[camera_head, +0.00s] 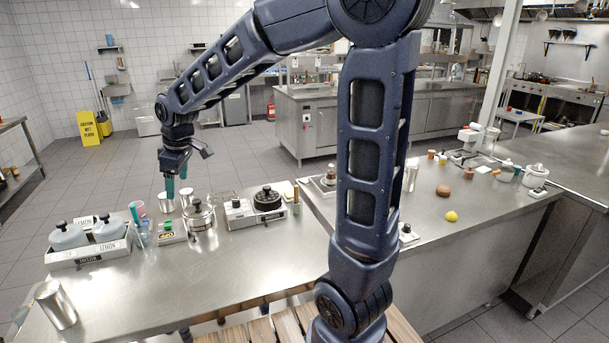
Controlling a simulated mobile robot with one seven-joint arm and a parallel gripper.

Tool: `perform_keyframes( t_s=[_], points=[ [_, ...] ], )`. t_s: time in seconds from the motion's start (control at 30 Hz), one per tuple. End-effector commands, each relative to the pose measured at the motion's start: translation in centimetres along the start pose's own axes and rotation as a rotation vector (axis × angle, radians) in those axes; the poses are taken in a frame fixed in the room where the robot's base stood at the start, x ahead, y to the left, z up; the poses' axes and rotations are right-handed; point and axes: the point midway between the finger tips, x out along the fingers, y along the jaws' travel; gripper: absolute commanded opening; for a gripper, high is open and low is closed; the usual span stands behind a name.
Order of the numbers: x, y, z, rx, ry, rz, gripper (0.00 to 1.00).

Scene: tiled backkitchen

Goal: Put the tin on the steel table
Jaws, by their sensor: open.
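Several plain silver cylinders could be the tin. Two small ones, a left cylinder (166,203) and a right cylinder (187,198), stand close together at the far edge of the steel table (190,285). A taller silver cylinder (56,306) is at the table's near left corner and looks tilted in this wide view. My gripper (175,181), with teal fingers pointing down, is open just above or behind the two small cylinders. Nothing shows between its fingers. Whether a finger touches a cylinder is too small to tell.
A labelled rack with lidded pots (88,240), a glass (144,232), a steel pot (200,215) and a black-topped burner (267,200) line the far side. A yellow ball (451,216) lies on the right counter (470,245). The table's near middle is clear.

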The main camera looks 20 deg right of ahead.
Motion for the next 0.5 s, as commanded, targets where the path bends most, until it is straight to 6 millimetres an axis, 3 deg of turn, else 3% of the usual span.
perform_keyframes(
  t_s=[0.03,0.2,0.5],
  points=[
    [-1.2,0.8,2.0,0.06,-0.003,0.025,0.75],
    [-4.4,2.5,8.6,0.266,-0.012,0.095,0.75],
    [-8.8,2.5,20.1,0.64,0.001,0.196,0.75]
  ],
)
